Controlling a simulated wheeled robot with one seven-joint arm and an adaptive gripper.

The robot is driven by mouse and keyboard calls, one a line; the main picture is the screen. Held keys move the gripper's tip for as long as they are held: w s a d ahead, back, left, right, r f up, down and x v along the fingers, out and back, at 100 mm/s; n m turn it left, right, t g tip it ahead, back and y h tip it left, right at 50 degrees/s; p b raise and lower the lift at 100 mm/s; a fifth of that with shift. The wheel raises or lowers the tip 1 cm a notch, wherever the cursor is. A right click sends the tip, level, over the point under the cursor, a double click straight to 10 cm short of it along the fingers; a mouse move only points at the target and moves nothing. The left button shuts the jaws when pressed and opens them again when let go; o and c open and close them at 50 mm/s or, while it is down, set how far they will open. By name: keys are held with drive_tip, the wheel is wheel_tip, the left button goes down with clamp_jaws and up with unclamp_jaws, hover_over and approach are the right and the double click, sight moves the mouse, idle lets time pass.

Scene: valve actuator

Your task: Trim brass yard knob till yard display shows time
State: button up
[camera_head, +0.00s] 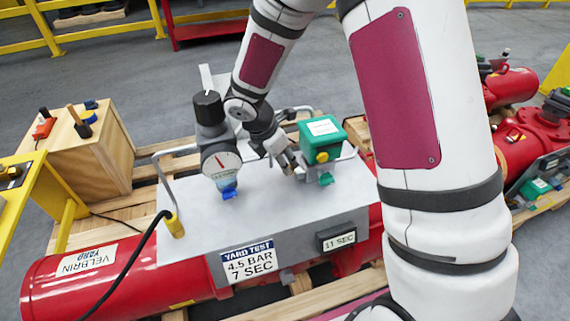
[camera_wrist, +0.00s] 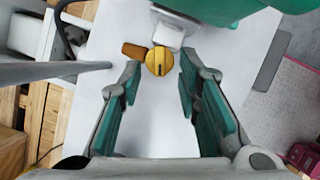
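The brass yard knob (camera_head: 322,157) is a small yellow knob on the front of a green box (camera_head: 322,130) on the grey deck. In the wrist view the knob (camera_wrist: 158,61) has a dark line across its face. My gripper (camera_head: 291,168) is just left of the knob in the head view. In the wrist view my gripper (camera_wrist: 160,78) is open, with its teal-padded fingers on either side and the knob near the fingertips, not gripped. The display (camera_head: 338,240) reads 11 SEC. A sign (camera_head: 249,261) reads YARD TEST, 4.5 BAR, 7 SEC.
A dial gauge (camera_head: 221,162) under a black-capped regulator (camera_head: 209,108) stands left of my gripper. A bent metal handle (camera_head: 166,180) rises at the deck's left. A red cylinder (camera_head: 110,275) lies under the deck. A wooden crate (camera_head: 85,150) stands at left.

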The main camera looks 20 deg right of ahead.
drive_tip(key=shift+x, duration=1)
clamp_jaws()
drive_tip(key=shift+m, duration=0.4)
unclamp_jaws()
